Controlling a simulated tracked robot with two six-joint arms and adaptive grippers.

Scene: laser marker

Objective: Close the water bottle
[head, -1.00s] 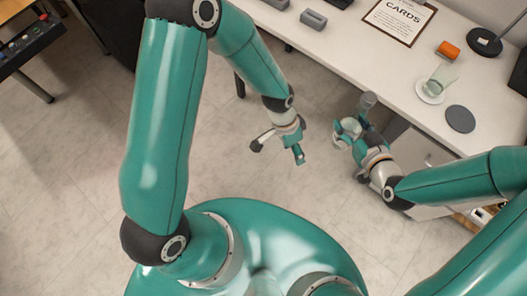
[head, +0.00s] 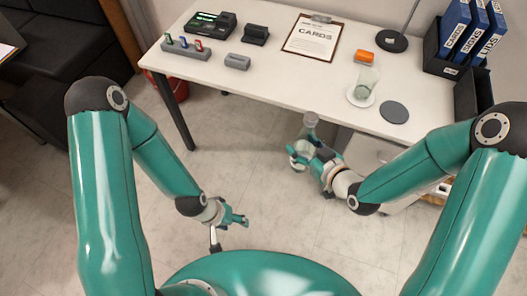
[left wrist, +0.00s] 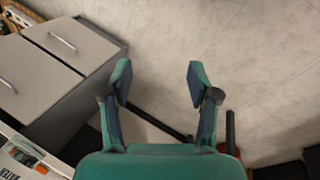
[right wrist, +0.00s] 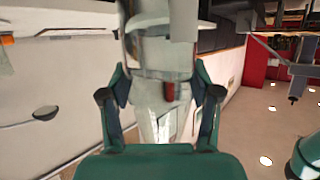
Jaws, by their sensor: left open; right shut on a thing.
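The clear water bottle (head: 311,120) has a greyish upper end and is held in front of the desk in the head view. My right gripper (head: 299,157) is shut on it, and the fingers hide part of its body. In the right wrist view the bottle (right wrist: 158,62) fills the space between the fingers, with a pale grey part at its top. I cannot tell whether that part is a lid or whether it stands open. My left gripper (head: 242,219) is lower and to the left, apart from the bottle. In the left wrist view the left gripper (left wrist: 158,80) is open and empty.
The white desk (head: 310,85) lies beyond both grippers. On it are a clear glass (head: 366,80) on a white coaster, a dark round coaster (head: 394,112), an orange item (head: 364,56) and a clipboard (head: 313,36). Free floor lies between my arms.

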